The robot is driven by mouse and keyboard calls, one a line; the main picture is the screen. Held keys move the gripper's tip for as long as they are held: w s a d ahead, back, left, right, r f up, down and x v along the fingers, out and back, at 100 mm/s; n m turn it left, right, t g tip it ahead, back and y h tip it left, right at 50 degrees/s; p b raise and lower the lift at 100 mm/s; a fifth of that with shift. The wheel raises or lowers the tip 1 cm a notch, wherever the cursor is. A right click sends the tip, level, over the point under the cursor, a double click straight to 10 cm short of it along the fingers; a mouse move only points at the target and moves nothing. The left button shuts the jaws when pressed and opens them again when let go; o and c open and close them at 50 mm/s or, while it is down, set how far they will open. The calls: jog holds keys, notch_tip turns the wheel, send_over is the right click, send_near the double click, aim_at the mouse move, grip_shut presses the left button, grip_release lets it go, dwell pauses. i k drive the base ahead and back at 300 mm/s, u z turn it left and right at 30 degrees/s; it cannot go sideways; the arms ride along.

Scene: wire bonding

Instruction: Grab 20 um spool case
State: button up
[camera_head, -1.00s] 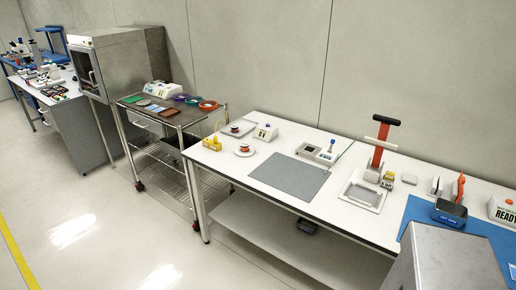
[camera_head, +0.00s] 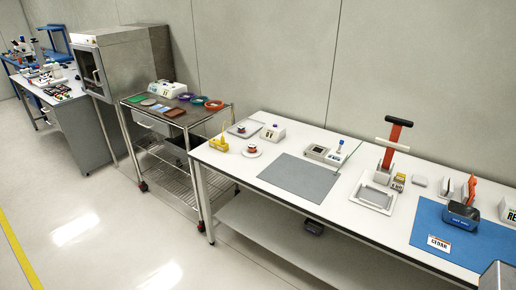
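I cannot read a 20 um label on anything here, so I cannot say for certain which item is the 20 um spool case. On the white table, a dark spool-like item stands on a grey tray (camera_head: 255,125), and another stands on a round white dish (camera_head: 259,153).
The white table (camera_head: 343,195) holds a grey mat (camera_head: 300,177), a framed tray (camera_head: 373,195) and a blue mat (camera_head: 475,248) with a dark bin (camera_head: 462,214). A wire cart (camera_head: 165,150) stands left. The floor in front (camera_head: 110,240) is clear.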

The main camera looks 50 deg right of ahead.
aim_at(253, 147)
jog(key=u, duration=0.05)
jog(key=i, duration=1)
jog(key=z, duration=0.05)
